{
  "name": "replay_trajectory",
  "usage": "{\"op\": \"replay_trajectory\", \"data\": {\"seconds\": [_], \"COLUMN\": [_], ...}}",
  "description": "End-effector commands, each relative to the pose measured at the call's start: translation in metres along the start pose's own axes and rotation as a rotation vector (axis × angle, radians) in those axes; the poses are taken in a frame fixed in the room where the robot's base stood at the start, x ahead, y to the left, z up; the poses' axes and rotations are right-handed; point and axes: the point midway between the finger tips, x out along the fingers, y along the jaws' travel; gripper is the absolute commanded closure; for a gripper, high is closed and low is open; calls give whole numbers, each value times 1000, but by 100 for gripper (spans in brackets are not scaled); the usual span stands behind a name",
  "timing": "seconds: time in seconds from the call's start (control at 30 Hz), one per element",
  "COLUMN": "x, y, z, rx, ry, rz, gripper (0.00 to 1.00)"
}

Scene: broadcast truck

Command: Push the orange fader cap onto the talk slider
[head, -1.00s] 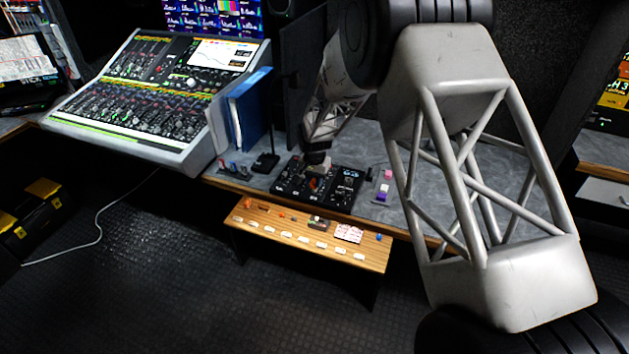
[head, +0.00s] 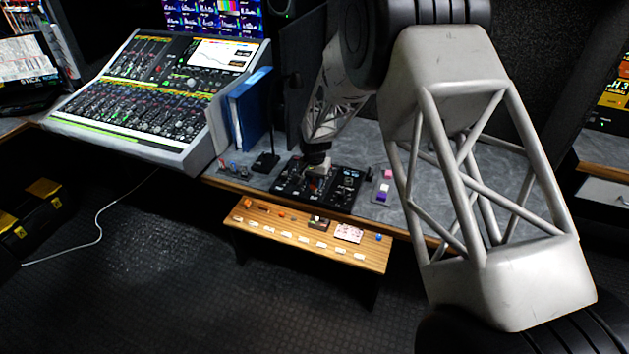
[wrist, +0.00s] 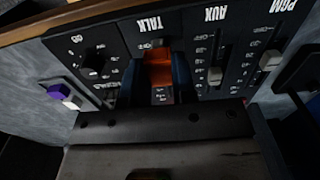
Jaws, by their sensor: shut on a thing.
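The orange fader cap (wrist: 159,72) sits between the two blue-edged fingertips of my gripper (wrist: 160,88), which is shut on it. It is over the TALK strip (wrist: 148,24) of a black fader panel (head: 346,188). The cap and fingers hide most of the talk slider, so I cannot tell whether the cap is seated on it. In the head view my gripper (head: 317,170) points down onto the panel, and the cap is hardly visible there.
The AUX fader (wrist: 215,75) and PGM fader (wrist: 270,60) with pale caps stand beside the TALK strip. A block with purple and white caps (head: 384,187) lies right of the panel. A wooden shelf (head: 285,255) with small parts is in front. A mixing console (head: 150,95) is at left.

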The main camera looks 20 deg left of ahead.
Motion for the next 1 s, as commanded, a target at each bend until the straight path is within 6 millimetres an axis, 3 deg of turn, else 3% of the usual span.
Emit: {"op": "replay_trajectory", "data": {"seconds": [1.0], "x": [18], "y": [0], "z": [0], "rx": [0], "ry": [1], "rz": [0], "gripper": [96]}}
